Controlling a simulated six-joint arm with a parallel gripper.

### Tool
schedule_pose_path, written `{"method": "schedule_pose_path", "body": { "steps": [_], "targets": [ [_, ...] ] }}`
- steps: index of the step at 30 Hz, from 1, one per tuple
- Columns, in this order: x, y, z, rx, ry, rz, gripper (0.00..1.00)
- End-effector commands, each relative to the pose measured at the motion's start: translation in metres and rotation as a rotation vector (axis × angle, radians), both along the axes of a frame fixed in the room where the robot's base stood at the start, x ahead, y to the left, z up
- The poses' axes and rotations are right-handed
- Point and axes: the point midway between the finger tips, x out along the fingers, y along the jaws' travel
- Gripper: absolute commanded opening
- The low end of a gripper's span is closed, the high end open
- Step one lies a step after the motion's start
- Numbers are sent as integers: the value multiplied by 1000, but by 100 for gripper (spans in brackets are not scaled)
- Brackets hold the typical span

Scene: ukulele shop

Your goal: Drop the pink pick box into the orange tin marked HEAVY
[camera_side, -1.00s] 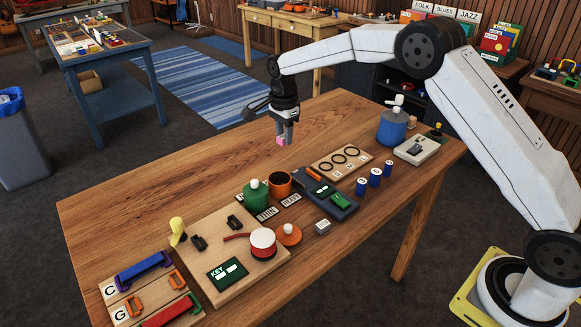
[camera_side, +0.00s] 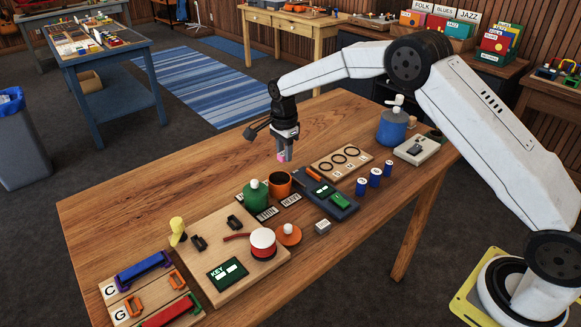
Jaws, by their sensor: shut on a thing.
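My gripper (camera_side: 285,155) is shut on the pink pick box (camera_side: 281,156), which shows between and beside the fingertips. It holds the box above the wooden table, just behind an open orange tin (camera_side: 278,183). The box is apart from the tin, higher and slightly right of it. The tin stands upright with a dark inside. Two small labels, one in front of the tin (camera_side: 267,213) and one to its right (camera_side: 291,200), are too small to read. An orange lid with a white knob (camera_side: 288,233) lies nearer the front.
A green lidded tin (camera_side: 255,195) stands close left of the orange tin. A dark scale-like device (camera_side: 330,200) lies to its right, with several blue cylinders (camera_side: 375,177) beyond. A red-and-white round tin (camera_side: 263,243) sits in front. The table's back left (camera_side: 150,185) is clear.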

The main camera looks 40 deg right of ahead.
Motion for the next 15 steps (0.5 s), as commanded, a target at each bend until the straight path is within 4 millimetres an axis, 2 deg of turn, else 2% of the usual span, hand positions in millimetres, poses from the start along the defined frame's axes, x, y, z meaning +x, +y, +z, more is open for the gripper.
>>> {"method": "schedule_pose_path", "body": {
  "steps": [13,14,15],
  "targets": [
    [0,0,-7,0,-1,0,0],
    [0,0,-7,0,-1,0,36],
    [0,0,-7,0,-1,0,49]
  ]
}}
